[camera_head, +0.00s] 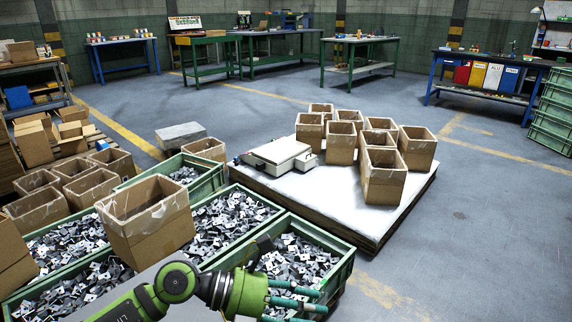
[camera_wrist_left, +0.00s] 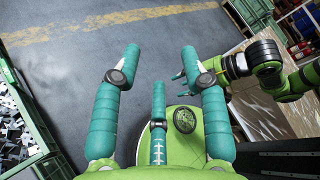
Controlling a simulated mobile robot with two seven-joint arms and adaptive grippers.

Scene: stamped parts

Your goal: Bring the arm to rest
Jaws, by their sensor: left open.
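My left gripper (camera_head: 312,297) is at the bottom of the head view, over the front right of a green crate of metal parts (camera_head: 300,262). Its green palm and teal fingers point to the right. In the left wrist view the left gripper (camera_wrist_left: 160,55) has its fingers spread apart, with nothing between them and bare floor beyond. My right gripper (camera_wrist_left: 187,72) shows at the right of that view, partly behind a left finger. Its opening is unclear, and it is outside the head view.
Green crates of stamped parts fill the lower left, with an open carton (camera_head: 150,222) standing over them. A pallet (camera_head: 345,212) holds several open cartons and a scale (camera_head: 280,153). Workbenches line the back. The floor (camera_head: 475,225) at right is clear.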

